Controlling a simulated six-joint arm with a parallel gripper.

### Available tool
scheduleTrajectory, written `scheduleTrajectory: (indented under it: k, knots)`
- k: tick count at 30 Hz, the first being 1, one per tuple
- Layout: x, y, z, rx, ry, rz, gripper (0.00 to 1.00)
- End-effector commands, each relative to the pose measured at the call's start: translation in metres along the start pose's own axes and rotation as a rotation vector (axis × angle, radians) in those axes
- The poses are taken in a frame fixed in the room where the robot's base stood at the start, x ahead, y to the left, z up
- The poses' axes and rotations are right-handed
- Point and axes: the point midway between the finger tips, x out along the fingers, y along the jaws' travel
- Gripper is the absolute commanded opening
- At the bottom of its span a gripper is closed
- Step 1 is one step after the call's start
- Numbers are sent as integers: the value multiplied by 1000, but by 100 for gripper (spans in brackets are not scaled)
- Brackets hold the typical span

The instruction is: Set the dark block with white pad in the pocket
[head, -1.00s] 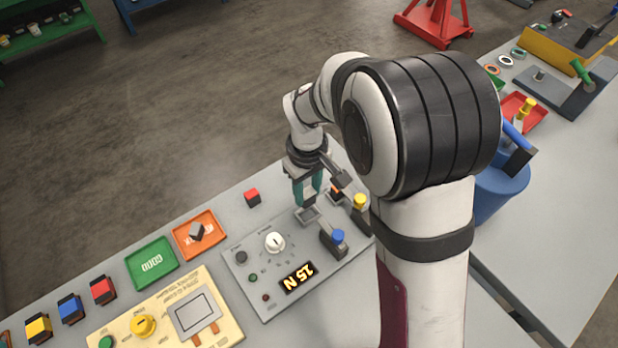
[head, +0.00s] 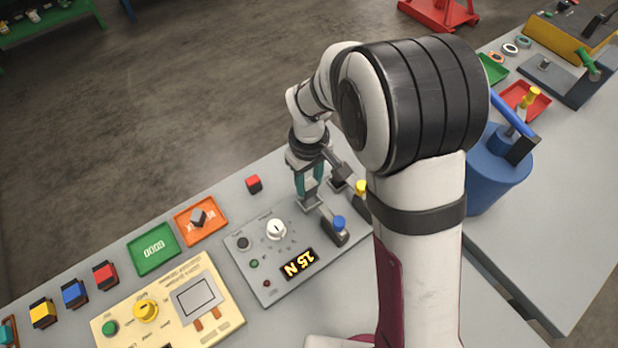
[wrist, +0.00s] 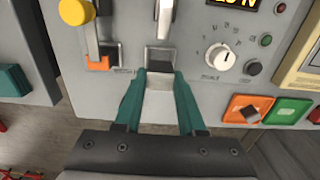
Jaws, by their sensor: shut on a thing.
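My gripper (head: 309,194) has teal fingers and stands low over the grey control panel (head: 268,295). In the wrist view, its fingertips (wrist: 160,76) are closed on the block with white pad (wrist: 159,101); the pale pad shows between the fingers and the block's dark part is hard to make out. The pocket (wrist: 160,57) shows as a dark square recess with a grey rim just beyond the fingertips.
A blue-knobbed lever (head: 338,223) and a yellow-knobbed lever (head: 361,187) stand close to the gripper. A white dial (head: 276,230) and a lit readout (head: 298,263) are on the panel. A green tray (head: 152,248) and an orange tray (head: 201,221) lie left.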

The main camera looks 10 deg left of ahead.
Motion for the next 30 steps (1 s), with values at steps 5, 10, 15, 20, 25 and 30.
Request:
scheduleTrajectory:
  k: [5,10,15,20,25,30]
  knots:
    - [0,0,0,0,1,0,0]
    - [0,0,0,0,1,0,0]
    - [0,0,0,0,1,0,0]
    - [6,0,0,0,0,0,0]
    - [14,0,0,-1,0,0,0]
    - [15,0,0,-1,1,0,0]
